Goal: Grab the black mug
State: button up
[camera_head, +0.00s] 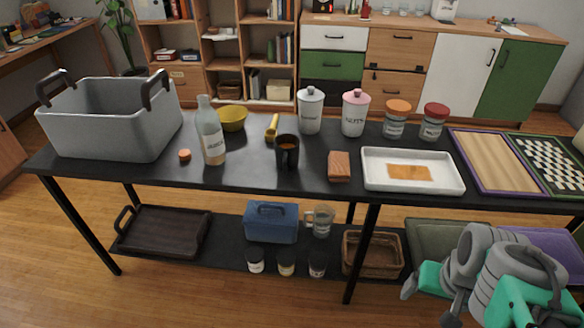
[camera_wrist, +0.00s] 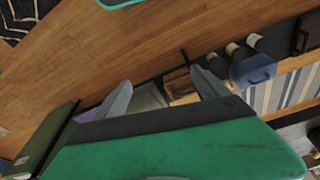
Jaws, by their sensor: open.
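The black mug (camera_head: 287,152) stands upright on the black table top, near the middle, with something orange-brown showing inside its rim. My gripper (camera_wrist: 160,80) is open and empty, its two grey fingers spread apart in the wrist view. In the head view my arm is at the bottom right, in front of the table and well away from the mug. The mug cannot be made out in the wrist view, which shows the floor and lower-shelf items.
Near the mug are a bottle (camera_head: 210,138), a yellow scoop-like item (camera_head: 272,128), a brown block (camera_head: 339,167) and a white tray (camera_head: 375,184). White canisters (camera_head: 310,113) stand behind. A large grey bin (camera_head: 105,125) fills the left end. The table's front edge before the mug is clear.

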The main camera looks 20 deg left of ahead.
aim_at(287, 146)
jog(key=z, duration=0.05)
jog(key=k, duration=0.25)
jog(key=u, duration=0.9)
